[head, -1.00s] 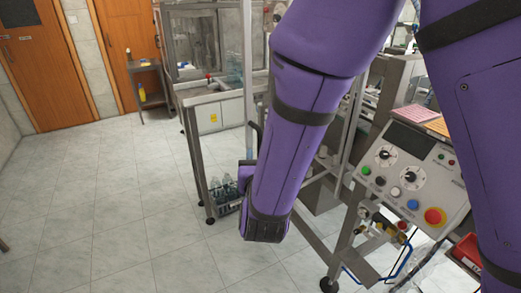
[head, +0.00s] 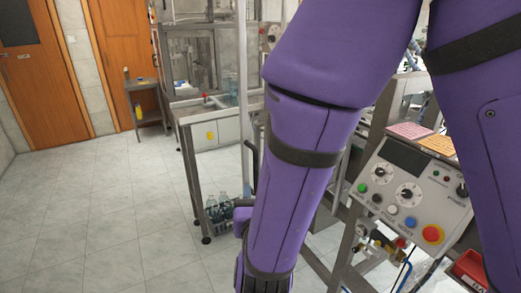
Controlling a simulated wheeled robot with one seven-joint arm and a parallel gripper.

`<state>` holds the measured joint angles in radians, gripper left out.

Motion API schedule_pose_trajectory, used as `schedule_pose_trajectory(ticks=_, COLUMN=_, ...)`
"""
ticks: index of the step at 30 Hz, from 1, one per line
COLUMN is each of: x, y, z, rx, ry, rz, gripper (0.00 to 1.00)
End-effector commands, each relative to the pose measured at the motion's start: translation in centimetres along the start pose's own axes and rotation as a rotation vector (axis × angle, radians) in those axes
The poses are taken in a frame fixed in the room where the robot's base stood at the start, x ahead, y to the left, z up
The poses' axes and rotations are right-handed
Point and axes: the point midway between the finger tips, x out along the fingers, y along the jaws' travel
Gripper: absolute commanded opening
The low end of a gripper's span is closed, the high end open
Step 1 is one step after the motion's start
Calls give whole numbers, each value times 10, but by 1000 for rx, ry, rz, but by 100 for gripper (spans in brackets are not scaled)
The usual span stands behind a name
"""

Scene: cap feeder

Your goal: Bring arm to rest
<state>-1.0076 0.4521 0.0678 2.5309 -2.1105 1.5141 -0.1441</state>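My purple arm (head: 300,185) fills the middle of the head view, bent, with its forearm hanging down toward the lower edge. A second purple part of my arm (head: 480,120) covers the right side. The end of the forearm (head: 262,280) is cut by the bottom of the picture. My gripper and its fingertips do not show, so I cannot see whether it holds anything.
A grey control panel (head: 408,190) with knobs and a red button stands close on the right. A metal frame bench (head: 195,112) and bottles in a crate (head: 222,212) stand behind my arm. The tiled floor (head: 90,215) at left is clear.

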Motion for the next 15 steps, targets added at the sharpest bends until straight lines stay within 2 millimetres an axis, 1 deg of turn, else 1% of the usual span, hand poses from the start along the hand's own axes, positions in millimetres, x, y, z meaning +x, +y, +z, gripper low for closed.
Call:
schedule_pose_trajectory(ticks=2, x=5, y=-12, z=7, rx=20, ry=1, rz=-47, gripper=39)
schedule_pose_trajectory(ticks=5, x=15, y=-40, z=22, rx=72, ry=5, rz=-159, gripper=39)
schedule_pose_trajectory(ticks=7, x=21, y=-66, z=34, rx=125, ry=12, rz=-264, gripper=39)
schedule_pose_trajectory(ticks=10, x=25, y=-108, z=51, rx=214, ry=23, rz=-426, gripper=39)
schedule_pose_trajectory(ticks=15, x=19, y=-172, z=72, rx=383, ry=41, rz=-687, gripper=39)
